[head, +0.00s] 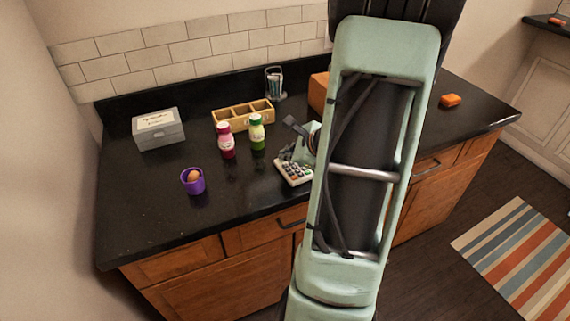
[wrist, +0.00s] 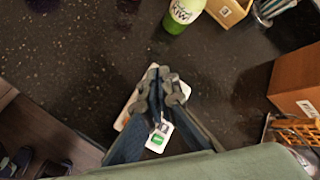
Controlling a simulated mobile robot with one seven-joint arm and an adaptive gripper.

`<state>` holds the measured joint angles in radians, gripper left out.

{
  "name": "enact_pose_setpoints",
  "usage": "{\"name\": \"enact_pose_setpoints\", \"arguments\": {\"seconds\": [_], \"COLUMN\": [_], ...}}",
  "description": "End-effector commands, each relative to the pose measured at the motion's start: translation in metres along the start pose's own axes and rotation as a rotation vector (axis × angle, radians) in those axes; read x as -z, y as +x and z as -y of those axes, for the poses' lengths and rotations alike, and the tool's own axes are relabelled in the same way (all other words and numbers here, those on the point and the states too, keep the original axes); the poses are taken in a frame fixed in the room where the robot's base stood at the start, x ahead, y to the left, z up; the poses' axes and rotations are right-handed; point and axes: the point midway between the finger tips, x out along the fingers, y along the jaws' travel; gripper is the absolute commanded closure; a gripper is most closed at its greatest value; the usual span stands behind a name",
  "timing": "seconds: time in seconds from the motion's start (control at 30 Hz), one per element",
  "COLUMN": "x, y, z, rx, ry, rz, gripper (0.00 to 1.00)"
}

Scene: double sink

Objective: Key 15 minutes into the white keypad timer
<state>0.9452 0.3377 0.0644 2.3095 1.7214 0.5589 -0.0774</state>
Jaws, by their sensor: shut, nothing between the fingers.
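The white keypad timer (head: 294,173) lies on the dark counter, with rows of keys facing up. In the wrist view, part of its white face (wrist: 158,139) and a green key show between my fingers; the fingers cover most of the rest. My gripper (wrist: 160,78) is shut and empty, directly over the timer in that view. In the head view, my gripper is at the timer's back edge, partly hidden by my arm. I cannot tell whether the fingertips touch a key. No readout can be made out.
A green-labelled bottle (head: 257,132) and a red one (head: 226,140) stand behind and left of the timer. A purple cup (head: 193,181), a grey box (head: 158,131), a wooden divided tray (head: 236,117) and a cardboard box (wrist: 297,86) are also on the counter. The front-left counter is clear.

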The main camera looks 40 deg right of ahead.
Motion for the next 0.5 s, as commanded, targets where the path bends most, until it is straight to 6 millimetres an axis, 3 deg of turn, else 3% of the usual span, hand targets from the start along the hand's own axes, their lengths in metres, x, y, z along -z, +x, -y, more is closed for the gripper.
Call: {"name": "enact_pose_setpoints", "arguments": {"seconds": [0.3, 0.5], "x": [-0.019, -0.022], "y": [-0.026, -0.030], "z": [0.019, 0.022], "rx": [0.001, 0.000], "ry": [0.000, 0.000], "rz": [0.000, 0.000], "gripper": [1.00, 1.00]}}
